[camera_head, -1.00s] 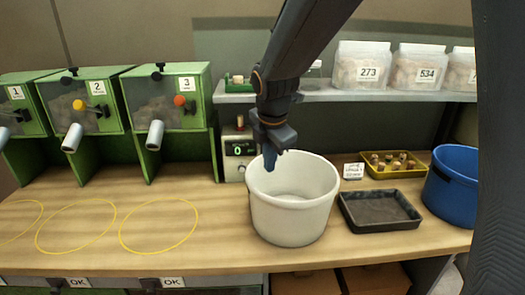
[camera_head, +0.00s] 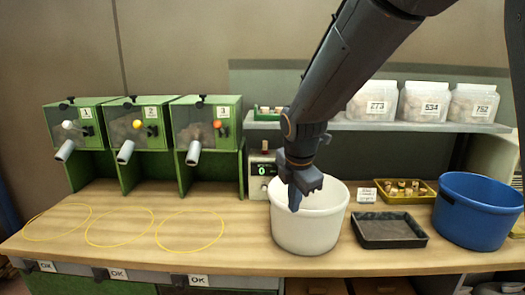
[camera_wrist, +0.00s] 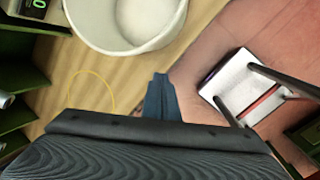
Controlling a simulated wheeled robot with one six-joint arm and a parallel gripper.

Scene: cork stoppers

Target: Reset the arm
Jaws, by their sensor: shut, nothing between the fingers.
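My gripper (camera_head: 297,197) hangs from my dark arm in front of the white bucket (camera_head: 305,232) in the head view, with its tip pointing down. Its fingers are together with nothing between them. In the wrist view my gripper (camera_wrist: 161,78) shows as a narrow blue-grey shape at the middle. The white bucket (camera_wrist: 78,30) lies above and left of it there, apart from the fingertips. The bucket's inside looks pale, and my gripper and arm hide part of its rim in the head view.
Three green dispensers (camera_head: 140,130) stand at the left behind yellow rings (camera_head: 190,231) on the wooden bench. A counter box (camera_head: 262,172) reads 0. Right of the bucket are a black tray (camera_head: 388,231), a yellow tray (camera_head: 430,196) of corks and a blue tub (camera_head: 478,212). Labelled bins (camera_head: 374,104) line the shelf.

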